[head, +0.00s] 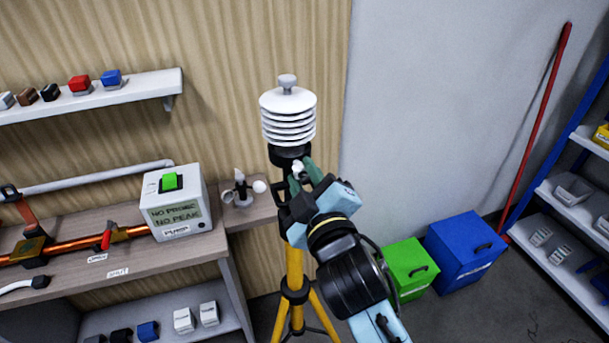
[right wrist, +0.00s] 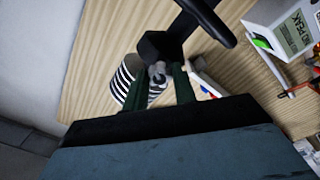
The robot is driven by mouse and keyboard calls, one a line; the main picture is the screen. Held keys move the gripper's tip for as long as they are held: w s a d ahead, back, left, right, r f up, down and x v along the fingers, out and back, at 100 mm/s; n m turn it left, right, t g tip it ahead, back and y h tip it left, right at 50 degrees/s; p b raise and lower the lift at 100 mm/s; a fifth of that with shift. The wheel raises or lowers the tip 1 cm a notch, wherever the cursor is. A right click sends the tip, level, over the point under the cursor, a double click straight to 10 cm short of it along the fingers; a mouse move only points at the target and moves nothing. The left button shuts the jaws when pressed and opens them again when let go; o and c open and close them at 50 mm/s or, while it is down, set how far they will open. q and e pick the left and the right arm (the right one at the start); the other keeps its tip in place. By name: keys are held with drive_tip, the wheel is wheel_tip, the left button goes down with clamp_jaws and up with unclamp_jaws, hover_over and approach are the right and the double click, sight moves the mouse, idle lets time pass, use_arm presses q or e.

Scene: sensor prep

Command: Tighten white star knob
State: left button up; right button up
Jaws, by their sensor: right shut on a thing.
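The white star knob (head: 298,170) sits at the side of the black mount just under the white louvred sensor shield (head: 288,118). The shield stands upright on a yellow tripod (head: 294,268). My right gripper (head: 303,174) is at the knob, with its green fingers shut on it from the front right. In the right wrist view the knob (right wrist: 157,70) shows grey between the two fingertips (right wrist: 158,82), beside the black mount (right wrist: 160,45). Part of the knob is hidden by the fingers. The striped shield (right wrist: 125,80) shows behind the left finger. My left gripper is not in view.
A wooden bench (head: 110,258) on the left holds a white box with a green switch (head: 176,205), a small cup anemometer (head: 240,188) and orange pipework. A green bin (head: 408,268) and a blue bin (head: 464,250) stand on the floor behind my right arm. A metal shelf is at the far right.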

drive_tip(key=o, duration=1)
drive_tip(key=shift+s, duration=0.15)
drive_tip(key=shift+s+d, duration=0.15)
drive_tip(key=shift+s, duration=0.15)
drive_tip(key=p+v, duration=0.1)
drive_tip(key=v, duration=1.1)
drive_tip(key=shift+s, duration=0.25)
